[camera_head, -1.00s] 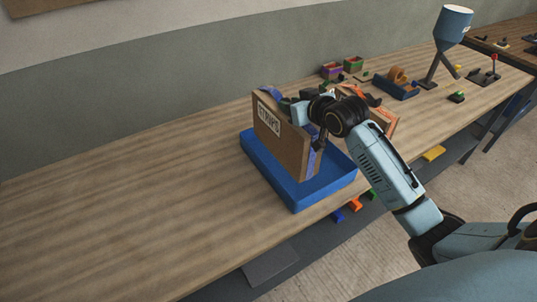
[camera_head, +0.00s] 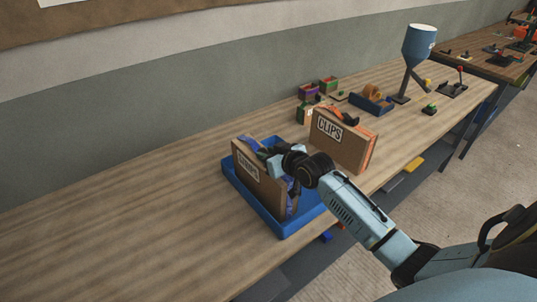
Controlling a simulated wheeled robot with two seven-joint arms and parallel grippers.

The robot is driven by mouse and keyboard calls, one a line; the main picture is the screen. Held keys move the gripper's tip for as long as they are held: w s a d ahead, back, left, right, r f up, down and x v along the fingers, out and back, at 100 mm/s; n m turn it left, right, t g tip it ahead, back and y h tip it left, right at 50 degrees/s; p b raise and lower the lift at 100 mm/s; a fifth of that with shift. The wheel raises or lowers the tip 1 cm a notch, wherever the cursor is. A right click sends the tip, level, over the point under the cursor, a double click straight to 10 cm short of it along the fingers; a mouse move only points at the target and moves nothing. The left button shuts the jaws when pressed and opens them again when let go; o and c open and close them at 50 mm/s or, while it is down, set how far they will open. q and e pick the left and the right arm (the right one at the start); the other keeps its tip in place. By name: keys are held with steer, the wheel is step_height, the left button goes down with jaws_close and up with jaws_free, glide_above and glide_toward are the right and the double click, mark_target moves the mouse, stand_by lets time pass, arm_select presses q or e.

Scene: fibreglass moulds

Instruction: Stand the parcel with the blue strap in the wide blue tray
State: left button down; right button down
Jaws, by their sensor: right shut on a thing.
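The parcel with the blue strap (camera_head: 256,179) is a brown flat box with a white label, standing on edge in the wide blue tray (camera_head: 303,219). Blue strap shows along its far side and near end. The parcel looks close to upright. Its lower edge is behind the tray's near left wall, so I cannot tell whether it touches the floor of the tray. My right gripper (camera_head: 274,163) is shut on the parcel from its right side; the fingertips are partly hidden. My left gripper is out of view.
A parcel labelled CLIPS (camera_head: 340,147) with an orange strap stands right of the tray, beyond my right arm. Small bins (camera_head: 310,92), a blue tray with a tape roll (camera_head: 371,104) and a blue funnel on a stand (camera_head: 418,45) are farther back. The bench's left side is clear.

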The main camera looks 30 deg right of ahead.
steer(key=c, duration=1.1)
jaws_free()
steer(key=v, duration=1.2)
steer(key=shift+f, duration=0.15)
